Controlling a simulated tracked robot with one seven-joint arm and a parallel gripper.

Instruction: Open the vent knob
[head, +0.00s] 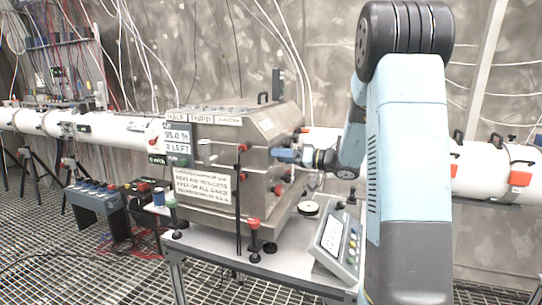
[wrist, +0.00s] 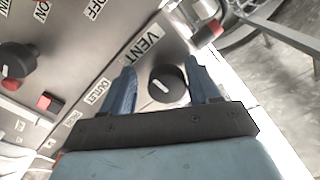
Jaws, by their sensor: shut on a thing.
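The vent knob (wrist: 168,84) is a round black knob with a white pointer mark, on the steel panel below the "VENT" label (wrist: 142,48). The pointer lies slanted in the wrist view. My gripper (wrist: 165,80) has its two blue fingers on either side of the knob and is shut on it. In the head view my gripper (head: 287,155) reaches the right side of the steel chamber (head: 225,140). The knob itself is hidden there.
Another black knob (wrist: 14,62) and a red square button (wrist: 46,102) sit on the panel to the left. A red-ended part (wrist: 208,32) is close to the right finger. A control box (head: 338,243) stands on the table below my arm.

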